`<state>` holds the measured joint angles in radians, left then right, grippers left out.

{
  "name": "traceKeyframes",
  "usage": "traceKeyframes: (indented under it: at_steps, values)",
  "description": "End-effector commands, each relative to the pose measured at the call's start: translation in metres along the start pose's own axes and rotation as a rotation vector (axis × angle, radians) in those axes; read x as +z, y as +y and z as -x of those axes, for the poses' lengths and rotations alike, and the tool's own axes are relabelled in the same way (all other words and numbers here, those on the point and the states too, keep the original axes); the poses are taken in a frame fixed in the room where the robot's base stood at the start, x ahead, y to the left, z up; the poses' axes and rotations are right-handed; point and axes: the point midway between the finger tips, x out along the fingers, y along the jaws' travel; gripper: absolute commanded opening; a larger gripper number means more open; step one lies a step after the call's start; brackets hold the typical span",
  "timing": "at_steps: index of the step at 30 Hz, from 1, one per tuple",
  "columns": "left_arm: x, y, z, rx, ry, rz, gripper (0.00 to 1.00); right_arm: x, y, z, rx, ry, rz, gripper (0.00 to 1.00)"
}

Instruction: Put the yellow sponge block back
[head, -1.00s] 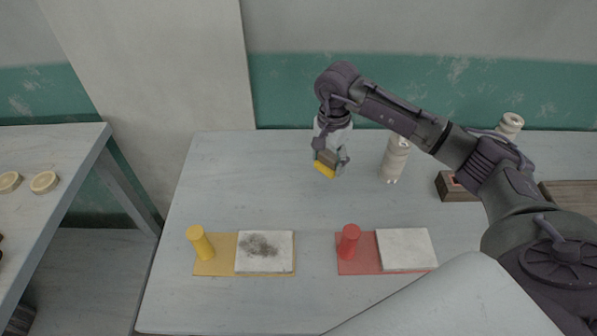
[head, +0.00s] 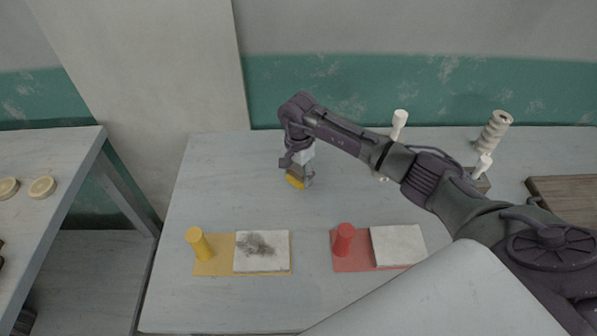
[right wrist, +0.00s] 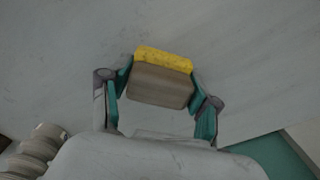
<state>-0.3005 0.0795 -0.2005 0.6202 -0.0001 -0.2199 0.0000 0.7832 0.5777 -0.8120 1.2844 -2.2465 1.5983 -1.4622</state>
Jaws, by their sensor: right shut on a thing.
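The yellow sponge block (head: 295,182) has a yellow face and a brown, wood-like back. My right gripper (head: 299,173) is shut on it over the back left part of the table. In the right wrist view the two fingers (right wrist: 160,90) grip the brown back from both sides, and the yellow face (right wrist: 163,60) shows along its far edge. I cannot tell how high the block is above the table. My left gripper is not in view.
A ribbed pale bottle (head: 495,132) stands at the back right.

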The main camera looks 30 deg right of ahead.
Motion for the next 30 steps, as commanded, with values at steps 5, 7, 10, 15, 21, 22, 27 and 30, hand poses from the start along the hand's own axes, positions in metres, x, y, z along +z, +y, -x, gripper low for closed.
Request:
traceKeyframes:
  at_steps: [5,7,10,15,21,22,27,30]
  values:
    - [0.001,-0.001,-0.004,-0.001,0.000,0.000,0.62,0.000,0.000,-0.003,-0.001,0.001,0.000,0.67]
    - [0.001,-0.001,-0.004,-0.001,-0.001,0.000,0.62,0.000,0.000,-0.003,0.000,0.000,0.000,0.78]
    - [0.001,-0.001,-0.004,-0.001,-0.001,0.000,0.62,0.000,0.000,-0.003,0.000,0.000,0.000,0.87]
    - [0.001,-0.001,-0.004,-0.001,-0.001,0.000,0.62,0.000,0.000,-0.003,0.000,0.000,0.000,0.87]
    - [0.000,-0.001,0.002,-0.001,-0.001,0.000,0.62,0.000,0.000,0.004,0.000,0.000,0.000,0.87]
    - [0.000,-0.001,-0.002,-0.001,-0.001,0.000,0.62,-0.001,0.000,0.005,-0.002,0.001,0.000,0.87]
    - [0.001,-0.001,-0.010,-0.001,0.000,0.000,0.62,-0.002,-0.001,0.036,-0.005,0.004,0.001,0.87]
    - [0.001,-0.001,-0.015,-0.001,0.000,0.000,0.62,-0.001,-0.001,0.059,-0.005,0.004,0.001,0.87]
